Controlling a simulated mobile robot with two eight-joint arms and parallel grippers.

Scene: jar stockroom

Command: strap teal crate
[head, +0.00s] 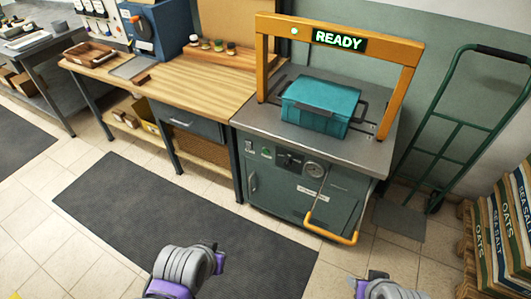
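The teal crate (318,102) sits upright on the grey top of the strapping machine (262,118), under its orange arch (262,62). The crate's top looks closed and dark handles show at its ends. I see no strap around its visible sides. A green-lit sign (339,40) on the arch reads READY. A yellow-orange handle (333,232) hangs low at the machine's front on a thin rod. Only links of my arms show at the bottom edge; neither gripper is in view.
A wooden bench (215,85) with small jars, a brown tray (90,53) and a blue machine (158,30) stands left. A green hand truck (455,125) stands right, near stacked sacks (505,235). A dark mat (170,215) covers open floor in front.

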